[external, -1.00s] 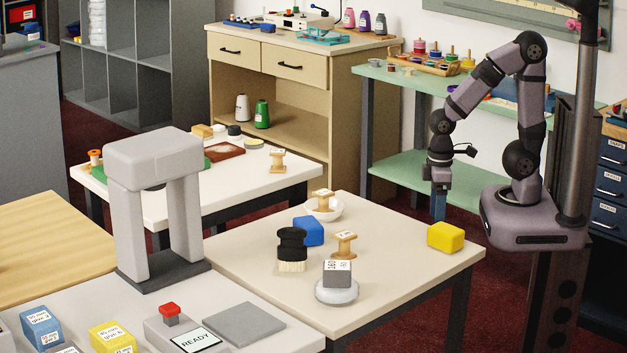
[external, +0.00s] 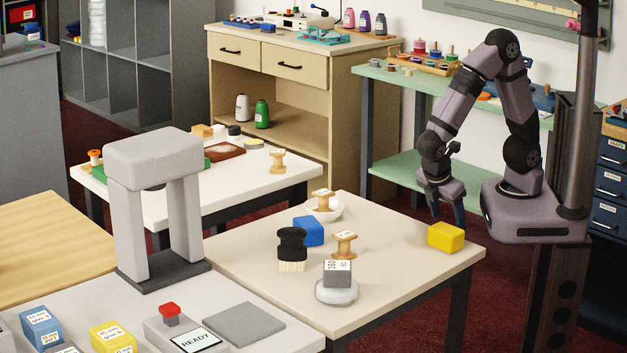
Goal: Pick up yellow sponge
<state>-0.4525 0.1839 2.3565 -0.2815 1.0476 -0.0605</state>
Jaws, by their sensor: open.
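The yellow sponge (external: 446,236) is a bright block lying on the right end of the beige table (external: 395,283). My gripper (external: 447,219) is open and hangs pointing down by the sponge's upper edge in the picture. One finger shows in front of the dark background just above the sponge. Whether a finger touches the sponge cannot be told from this view. Nothing shows between the fingers.
On the same table are a blue block (external: 309,231), a black brush (external: 291,247), a wooden spool (external: 344,244), a white bowl (external: 334,213) with another spool, and a grey weight (external: 337,274) on a round dish. The table's right edge is close to the sponge.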

